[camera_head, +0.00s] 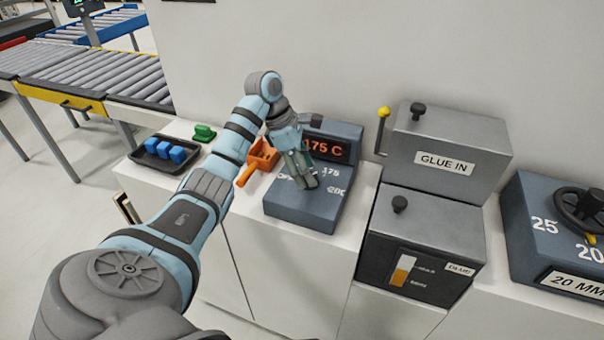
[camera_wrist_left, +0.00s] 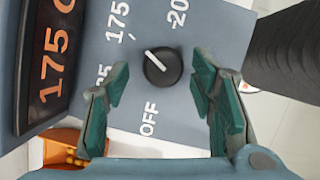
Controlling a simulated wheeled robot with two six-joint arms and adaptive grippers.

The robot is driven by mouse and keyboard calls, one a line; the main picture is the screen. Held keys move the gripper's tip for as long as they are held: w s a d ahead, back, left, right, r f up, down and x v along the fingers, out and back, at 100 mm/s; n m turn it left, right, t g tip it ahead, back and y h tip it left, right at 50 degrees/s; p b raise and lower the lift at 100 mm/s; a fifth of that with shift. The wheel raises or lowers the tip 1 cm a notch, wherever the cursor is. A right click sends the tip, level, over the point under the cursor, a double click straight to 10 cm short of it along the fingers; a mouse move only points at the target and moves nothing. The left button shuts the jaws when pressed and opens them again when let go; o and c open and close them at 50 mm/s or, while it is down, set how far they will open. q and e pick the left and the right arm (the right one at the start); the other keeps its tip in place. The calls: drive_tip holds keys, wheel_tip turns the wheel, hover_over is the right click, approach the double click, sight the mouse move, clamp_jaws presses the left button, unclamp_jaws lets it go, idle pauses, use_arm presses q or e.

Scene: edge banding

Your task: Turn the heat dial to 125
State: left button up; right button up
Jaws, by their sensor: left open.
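The heat dial (camera_wrist_left: 162,68) is a small black knob with a white pointer line, on a blue-grey box (camera_head: 301,208). In the left wrist view its pointer aims up and left, toward the 175 mark (camera_wrist_left: 118,20). The orange display (camera_head: 325,147) reads 175 C. The OFF mark (camera_wrist_left: 148,120) is clear, but a finger partly covers another mark, leaving only "25" or part of it. My left gripper (camera_head: 303,181) points down over the box. Its open green fingers (camera_wrist_left: 160,80) stand either side of the knob, apparently apart from it. In the head view the gripper hides the knob.
An orange scoop (camera_head: 257,163) lies left of the box, near a black tray (camera_head: 148,167) with blue blocks and a green item (camera_head: 204,133). Grey glue units (camera_head: 447,150) stand close on the right, with a handwheel box (camera_head: 530,240) beyond. A wall rises behind.

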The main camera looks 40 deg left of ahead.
use_arm(q)
drive_tip(key=shift+w+d+f, duration=0.1)
drive_tip(key=shift+d+f, duration=0.05)
drive_tip(key=shift+f, duration=0.4)
drive_tip(key=shift+s+r, duration=0.2)
drive_tip(key=shift+s, duration=0.05)
drive_tip(key=c, duration=1.1)
drive_tip(key=shift+c, duration=0.2)
use_arm(e)
drive_tip(key=shift+s+f, duration=0.15)
drive_tip(key=shift+f, duration=0.15)
